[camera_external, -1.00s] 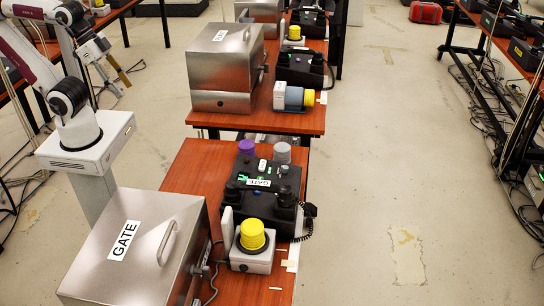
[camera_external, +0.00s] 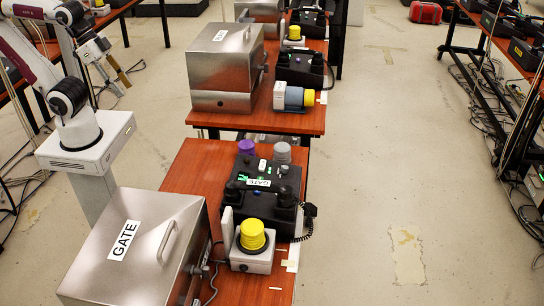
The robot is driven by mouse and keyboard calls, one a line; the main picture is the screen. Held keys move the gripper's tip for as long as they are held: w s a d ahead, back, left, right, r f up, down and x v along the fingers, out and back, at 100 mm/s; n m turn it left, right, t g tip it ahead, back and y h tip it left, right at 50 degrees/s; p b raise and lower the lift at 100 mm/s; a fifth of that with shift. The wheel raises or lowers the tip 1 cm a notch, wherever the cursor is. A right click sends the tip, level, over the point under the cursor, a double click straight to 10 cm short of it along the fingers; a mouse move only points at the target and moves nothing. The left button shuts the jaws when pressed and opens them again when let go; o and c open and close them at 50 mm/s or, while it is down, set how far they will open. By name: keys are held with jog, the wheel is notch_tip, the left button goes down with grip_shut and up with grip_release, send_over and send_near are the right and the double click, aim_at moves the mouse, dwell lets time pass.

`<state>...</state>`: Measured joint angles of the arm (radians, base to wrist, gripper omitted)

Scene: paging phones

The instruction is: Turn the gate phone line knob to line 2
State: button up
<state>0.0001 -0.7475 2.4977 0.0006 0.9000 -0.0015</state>
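The gate phone (camera_external: 264,196) is a black console on the near wooden table, with a white label reading GATE on it. A purple knob (camera_external: 246,147) and a grey knob (camera_external: 282,152) stand at its far edge. A yellow knob (camera_external: 252,234) sits on a grey-white box in front of the phone. I cannot tell which of these is the line knob or its setting. My gripper (camera_external: 122,80) hangs in the upper left, well away from the phone and touching nothing. It is too small to tell if it is open or shut.
A metal case (camera_external: 150,240) labelled GATE with a handle stands left of the phone. A second metal case (camera_external: 226,65), another black phone (camera_external: 300,67) and a yellow-capped box (camera_external: 294,97) are on the farther table. Floor at the right is clear, with cables beyond.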

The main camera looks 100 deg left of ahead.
jog(key=w+d+n+g+y, duration=0.1)
jog(key=w+d+n, duration=0.15)
jog(key=w, duration=2.65)
jog(key=w+d+f+n, duration=0.1)
jog(key=w+d+f, duration=0.1)
jog(key=w+f, duration=0.8)
jog(key=w+d+f+n+y, duration=0.1)
jog(key=w+d+f, duration=0.2)
jog(key=w+f, duration=0.8)
jog(key=shift+d+f+g, duration=0.3)
jog(key=shift+d+f, duration=0.05)
jog(key=shift+f, duration=0.25)
jog(key=shift+f+n, duration=0.1)
jog(key=shift+n, duration=0.15)
jog(key=shift+x, duration=3.85)
jog(key=shift+a, duration=0.15)
